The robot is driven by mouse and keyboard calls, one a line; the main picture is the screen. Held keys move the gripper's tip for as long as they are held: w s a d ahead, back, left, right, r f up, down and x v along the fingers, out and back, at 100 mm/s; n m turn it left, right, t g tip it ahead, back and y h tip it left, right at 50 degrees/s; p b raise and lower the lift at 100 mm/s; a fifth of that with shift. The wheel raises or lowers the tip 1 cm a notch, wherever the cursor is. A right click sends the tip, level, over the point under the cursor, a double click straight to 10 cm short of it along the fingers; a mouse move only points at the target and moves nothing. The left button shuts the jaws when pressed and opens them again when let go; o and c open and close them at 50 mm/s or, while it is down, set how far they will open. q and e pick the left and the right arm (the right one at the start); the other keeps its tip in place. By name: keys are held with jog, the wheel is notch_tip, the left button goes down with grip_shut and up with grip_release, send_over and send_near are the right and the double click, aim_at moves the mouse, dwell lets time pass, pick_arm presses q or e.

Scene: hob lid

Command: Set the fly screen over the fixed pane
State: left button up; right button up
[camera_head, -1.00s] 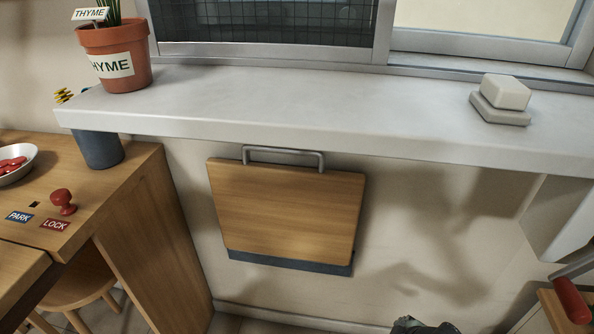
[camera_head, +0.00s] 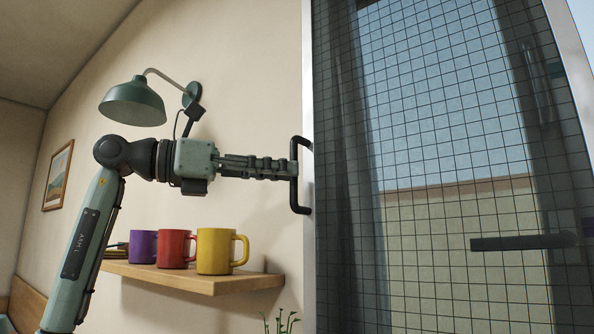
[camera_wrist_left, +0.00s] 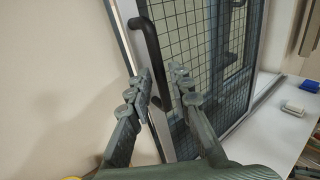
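The fly screen (camera_head: 430,120), a dark gridded mesh in a pale metal frame, fills the right of the head view. It also shows in the left wrist view (camera_wrist_left: 190,40). A black bar handle (camera_head: 294,180) stands out from its left frame edge; the handle also shows in the left wrist view (camera_wrist_left: 152,50). My left gripper (camera_head: 292,166) is at this handle. In the left wrist view its fingertips (camera_wrist_left: 162,80) are apart, with the handle between them and a gap beside the right finger. The fixed pane cannot be told apart behind the mesh. My right gripper is out of view.
A wooden shelf (camera_head: 200,278) with purple (camera_head: 143,246), red (camera_head: 175,248) and yellow (camera_head: 215,250) mugs is below my left arm. A green wall lamp (camera_head: 133,103) hangs close above it. A white sill (camera_wrist_left: 265,135) carries a blue block (camera_wrist_left: 293,107).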

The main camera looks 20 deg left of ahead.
pick_arm(q)
jog(key=shift+x, duration=1.45)
grip_shut()
